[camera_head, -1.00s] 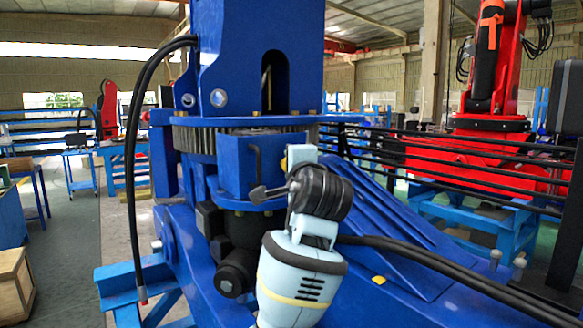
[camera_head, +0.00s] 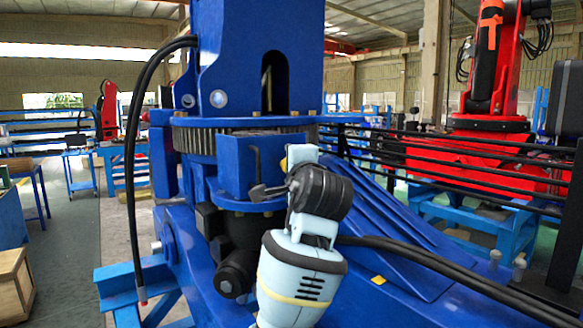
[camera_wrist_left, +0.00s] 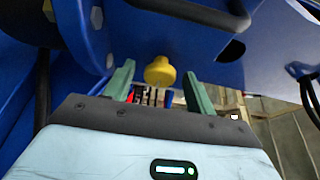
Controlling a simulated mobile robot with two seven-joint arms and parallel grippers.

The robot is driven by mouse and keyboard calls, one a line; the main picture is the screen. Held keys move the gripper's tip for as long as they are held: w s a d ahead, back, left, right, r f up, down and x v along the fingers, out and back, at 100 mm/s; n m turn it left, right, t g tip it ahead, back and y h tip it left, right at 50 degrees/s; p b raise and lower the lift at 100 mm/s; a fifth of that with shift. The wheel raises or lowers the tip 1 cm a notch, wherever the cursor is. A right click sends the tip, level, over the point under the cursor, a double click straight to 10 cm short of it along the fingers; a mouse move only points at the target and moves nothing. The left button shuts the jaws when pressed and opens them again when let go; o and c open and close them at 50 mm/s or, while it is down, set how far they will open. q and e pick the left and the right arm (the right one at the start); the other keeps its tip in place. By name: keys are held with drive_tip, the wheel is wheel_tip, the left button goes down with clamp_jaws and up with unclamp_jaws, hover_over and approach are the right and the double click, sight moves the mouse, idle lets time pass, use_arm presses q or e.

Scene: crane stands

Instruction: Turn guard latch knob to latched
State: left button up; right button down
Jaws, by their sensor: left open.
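The yellow guard latch knob (camera_wrist_left: 160,71) shows in the left wrist view, under a blue panel. My open left gripper (camera_wrist_left: 157,75) has its two green fingers on either side of the knob, with visible gaps to both. I cannot tell how far along the fingers the knob sits. In the head view my light-blue left arm rises from the bottom in front of the blue crane stand (camera_head: 234,62). Its dark wrist hides the fingers there. A small yellow spot beside the wrist may be the knob, but I cannot tell. My right gripper is out of view.
A black bent handle (camera_head: 254,168) is on the blue box face of the stand. Black hoses (camera_head: 133,150) hang at the left. Black rails (camera_head: 440,165) and a red robot (camera_head: 490,125) stand at the right.

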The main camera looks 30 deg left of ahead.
use_arm(q)
drive_tip(key=v, duration=0.7)
drive_tip(key=shift+s+d, duration=0.3)
drive_tip(key=shift+s, duration=0.05)
drive_tip(key=shift+r, duration=0.1)
